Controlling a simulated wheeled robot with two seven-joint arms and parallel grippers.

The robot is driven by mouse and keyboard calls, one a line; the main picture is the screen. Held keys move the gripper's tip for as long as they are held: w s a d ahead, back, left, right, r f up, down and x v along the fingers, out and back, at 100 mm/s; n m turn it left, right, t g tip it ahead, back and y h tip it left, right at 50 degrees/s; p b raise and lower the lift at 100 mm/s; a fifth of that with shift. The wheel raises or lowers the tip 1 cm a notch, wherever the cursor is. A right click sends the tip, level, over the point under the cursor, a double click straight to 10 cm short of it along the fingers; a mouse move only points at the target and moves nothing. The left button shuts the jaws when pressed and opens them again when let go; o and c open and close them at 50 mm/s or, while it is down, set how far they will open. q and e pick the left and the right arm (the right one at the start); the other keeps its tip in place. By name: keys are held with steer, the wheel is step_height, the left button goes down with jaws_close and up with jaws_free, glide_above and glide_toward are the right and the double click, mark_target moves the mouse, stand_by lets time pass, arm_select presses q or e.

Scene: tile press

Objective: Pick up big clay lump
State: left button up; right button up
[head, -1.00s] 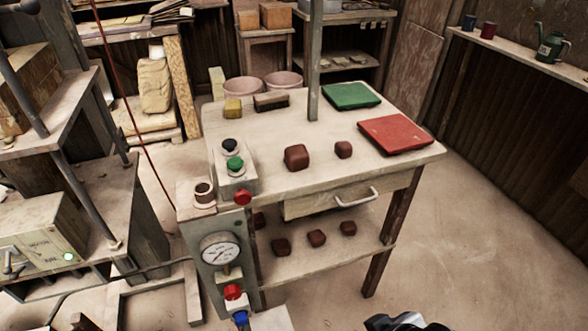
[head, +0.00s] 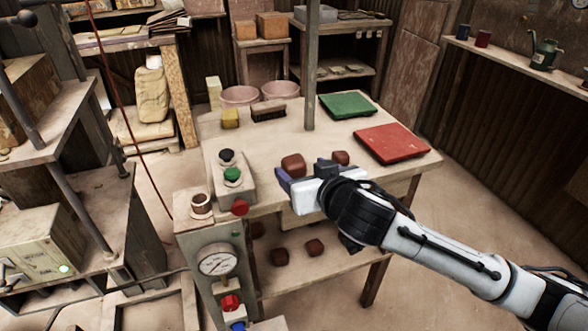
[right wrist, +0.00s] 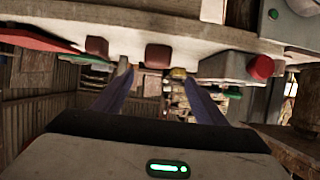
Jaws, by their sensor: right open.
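The big clay lump (head: 293,165) is a dark reddish-brown block on the worktable, left of a smaller clay lump (head: 340,158). My right gripper (head: 304,174) is open and empty at the table's near side, just in front of the big lump. In the right wrist view, which looks upside down, the big lump (right wrist: 158,56) appears between the two fingertips (right wrist: 159,75), with the small lump (right wrist: 97,46) to its left. I cannot tell whether a finger touches the lump. My left gripper is not in view.
A button box with a green button (head: 232,174) stands left of the big lump. A red slab (head: 392,144) and a green slab (head: 347,105) lie to the right. A vertical post (head: 310,70) rises behind. More lumps (head: 314,247) sit on the lower shelf.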

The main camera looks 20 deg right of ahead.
mark_target(294, 171)
steer(key=x, duration=0.3)
steer(key=shift+w+f, duration=0.15)
steer(key=shift+w, duration=0.05)
steer(key=shift+d+x, duration=0.2)
steer(key=shift+x, duration=1.15)
steer(key=shift+d+x, duration=0.15)
steer(key=shift+x, duration=1.25)
steer(key=shift+s+f, duration=0.1)
